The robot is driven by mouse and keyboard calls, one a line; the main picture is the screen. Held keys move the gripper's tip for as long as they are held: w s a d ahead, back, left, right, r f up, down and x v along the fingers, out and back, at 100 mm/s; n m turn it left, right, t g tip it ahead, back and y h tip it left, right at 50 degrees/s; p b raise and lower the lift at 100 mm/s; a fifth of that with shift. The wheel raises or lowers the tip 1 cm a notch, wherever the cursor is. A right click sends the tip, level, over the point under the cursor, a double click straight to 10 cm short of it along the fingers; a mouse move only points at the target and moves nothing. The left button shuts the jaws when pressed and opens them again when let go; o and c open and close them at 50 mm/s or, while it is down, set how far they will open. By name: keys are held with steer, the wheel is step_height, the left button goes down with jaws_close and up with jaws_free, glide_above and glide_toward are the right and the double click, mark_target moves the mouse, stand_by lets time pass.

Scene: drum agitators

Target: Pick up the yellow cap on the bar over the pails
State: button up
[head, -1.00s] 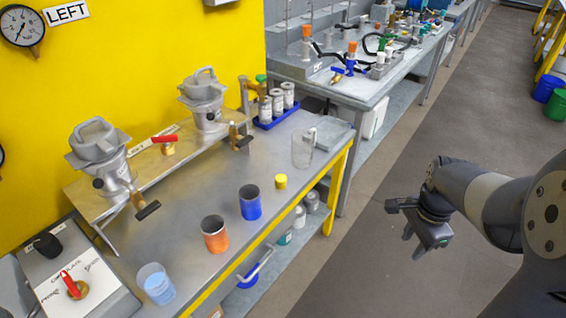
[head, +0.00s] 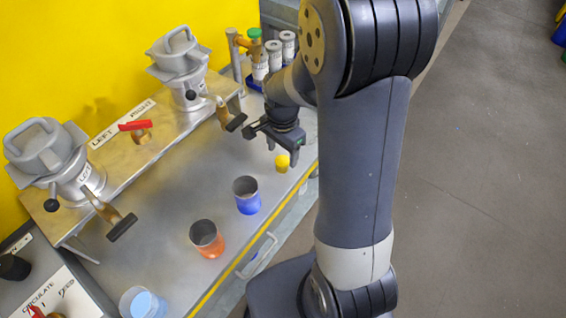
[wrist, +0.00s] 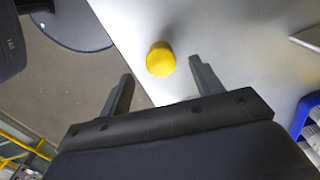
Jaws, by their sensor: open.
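The yellow cap (head: 282,163) stands on the grey metal bench top near its front edge, right of the blue pail, not on a bar over the pails. In the wrist view the cap (wrist: 161,59) lies just beyond the fingertips, between their lines and a little nearer the right finger. My gripper (head: 284,146) is open and empty, above and close to the cap in the head view; its two fingers (wrist: 160,72) show apart in the wrist view. The blue pail (head: 247,202) and orange pail (head: 207,243) stand on the bench to the left.
A clear container with blue contents (head: 144,304) stands at the front left. A raised metal shelf (head: 128,150) carries two lidded grey vessels (head: 178,58) with valve handles. White-labelled bottles (head: 274,55) stand behind my arm. The bench's yellow front edge (head: 215,290) drops to the floor.

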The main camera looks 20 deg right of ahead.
mark_target(282, 160)
steer(key=shift+w+a+f, duration=0.1)
steer(key=shift+w+f, duration=0.05)
steer(key=shift+f, duration=2.35)
steer(key=shift+c, duration=0.4)
steer(key=c, duration=1)
step_height(282, 160, up, 10)
steer(key=shift+r, duration=0.1)
steer(key=shift+s, duration=0.2)
